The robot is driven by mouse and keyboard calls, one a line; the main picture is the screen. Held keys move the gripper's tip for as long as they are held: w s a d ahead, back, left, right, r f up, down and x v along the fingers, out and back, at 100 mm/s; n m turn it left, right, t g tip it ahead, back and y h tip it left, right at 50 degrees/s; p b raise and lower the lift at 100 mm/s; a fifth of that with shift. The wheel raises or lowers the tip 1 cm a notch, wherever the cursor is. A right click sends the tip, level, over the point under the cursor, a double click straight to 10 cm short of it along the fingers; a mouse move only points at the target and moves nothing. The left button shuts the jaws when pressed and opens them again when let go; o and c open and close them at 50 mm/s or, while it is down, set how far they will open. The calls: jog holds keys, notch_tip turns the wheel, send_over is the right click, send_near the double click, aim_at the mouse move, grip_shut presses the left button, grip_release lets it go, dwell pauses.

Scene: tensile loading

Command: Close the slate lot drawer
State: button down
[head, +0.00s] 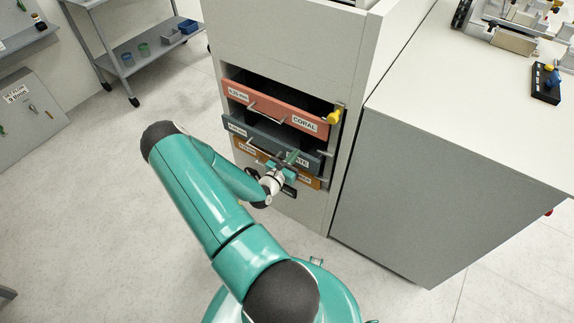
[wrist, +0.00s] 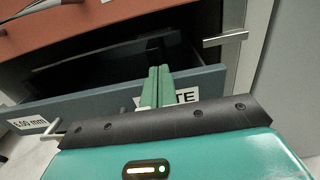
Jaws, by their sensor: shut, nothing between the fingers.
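The slate lot drawer (head: 267,136) is the middle of the stacked drawers in the cabinet. It stands partly open below the coral drawer. In the wrist view its blue-grey front (wrist: 90,108) crosses the picture, with a dark gap behind its top edge. The label is partly covered, leaving "TE" readable. My gripper (head: 291,156) is at the right half of the slate front. Its green fingers are together and empty in the wrist view (wrist: 158,72), overlapping the front's top edge. I cannot tell whether they touch it.
The coral drawer (head: 275,107) above is also pulled out, with a yellow knob (head: 335,117) by its right end. An amber drawer (head: 246,149) lies below, partly hidden by my arm. A white-topped bench (head: 450,110) stands to the right. The floor to the left is clear.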

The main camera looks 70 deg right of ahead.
aim_at(305, 142)
jog(key=d, duration=0.4)
jog(key=shift+s+d, duration=0.4)
jog(key=d, duration=0.4)
jog(key=shift+s, duration=0.35)
jog(key=shift+d+r, duration=0.15)
jog(key=shift+d, duration=0.2)
jog(key=shift+a, duration=0.1)
